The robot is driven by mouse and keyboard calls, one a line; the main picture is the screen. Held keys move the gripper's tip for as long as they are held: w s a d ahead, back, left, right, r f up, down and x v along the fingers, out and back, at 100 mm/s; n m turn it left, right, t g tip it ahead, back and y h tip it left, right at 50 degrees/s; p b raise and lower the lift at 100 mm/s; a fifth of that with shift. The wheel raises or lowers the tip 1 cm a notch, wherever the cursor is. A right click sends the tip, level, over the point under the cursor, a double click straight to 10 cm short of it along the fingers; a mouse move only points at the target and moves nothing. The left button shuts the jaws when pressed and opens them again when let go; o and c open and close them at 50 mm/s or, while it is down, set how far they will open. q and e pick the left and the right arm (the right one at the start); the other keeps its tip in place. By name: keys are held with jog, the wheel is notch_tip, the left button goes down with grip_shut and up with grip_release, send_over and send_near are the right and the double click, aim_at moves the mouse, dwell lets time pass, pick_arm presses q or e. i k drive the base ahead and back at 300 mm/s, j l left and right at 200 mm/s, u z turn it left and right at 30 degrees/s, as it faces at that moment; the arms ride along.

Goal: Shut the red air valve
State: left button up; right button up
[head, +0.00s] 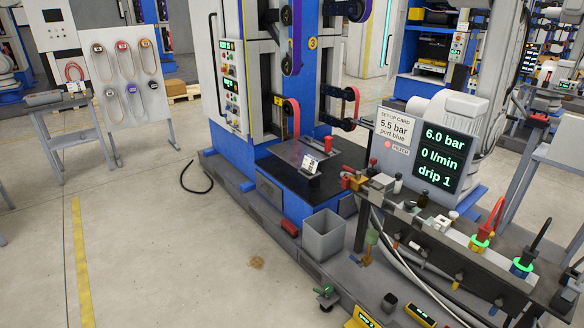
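Small red fittings (346,181) sit at the left end of the bench rail, beside a brass-coloured part. They may be the red air valve, but they are too small to tell whether a handle is open or shut. A display (440,155) above the bench reads 6.0 bar, 0 l/min and drip 1. A set-up card (392,128) beside it reads 5.5 bar, port blue. Neither of my grippers shows.
A grey open bin (323,236) stands left of the bench. A black machine table (312,184) lies behind it. A green-handled part (326,291) and yellow-cased items sit low in front. The floor at left is mostly clear.

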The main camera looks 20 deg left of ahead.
aim_at(358, 174)
jog(key=u, duration=0.2)
jog(key=i+z, duration=0.15)
jog(key=z, duration=0.6)
jog(key=i+j+z, duration=0.7)
jog(key=j, duration=0.2)
jog(key=k+l, duration=0.05)
jog(key=k, duration=0.05)
